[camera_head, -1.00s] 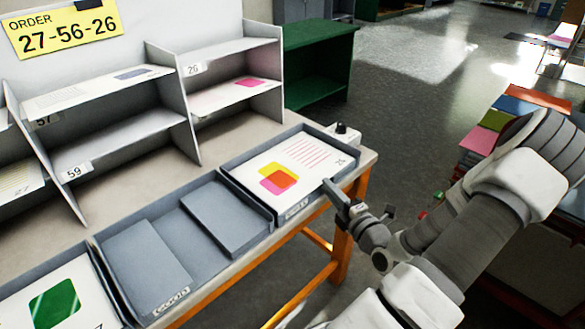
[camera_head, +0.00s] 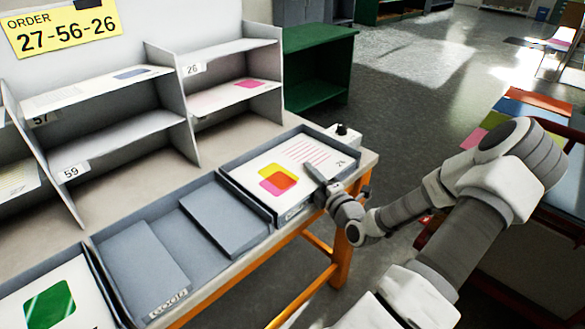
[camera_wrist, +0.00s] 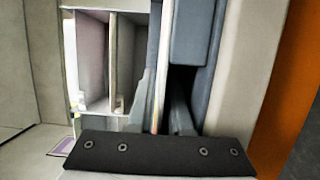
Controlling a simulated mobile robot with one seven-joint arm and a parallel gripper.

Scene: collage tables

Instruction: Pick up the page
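The page (camera_head: 262,170) lies in the right-hand tray. It is white with yellow, pink and red overlapping shapes, pink lines and the number 26. My gripper (camera_head: 315,175) is at the front right rim of that tray, with its upper finger over the page's edge. In the wrist view, two fingers (camera_wrist: 160,108) stand apart with a narrow gap, and a thin pale edge runs between them. The gripper looks open. I cannot tell whether a finger touches the page.
The tray (camera_head: 247,202) has low grey walls. To its left is a grey tray with raised blocks (camera_head: 140,262), then a page with a green shape (camera_head: 52,303). Grey shelves (camera_head: 120,135) stand behind. Open floor lies right of the table.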

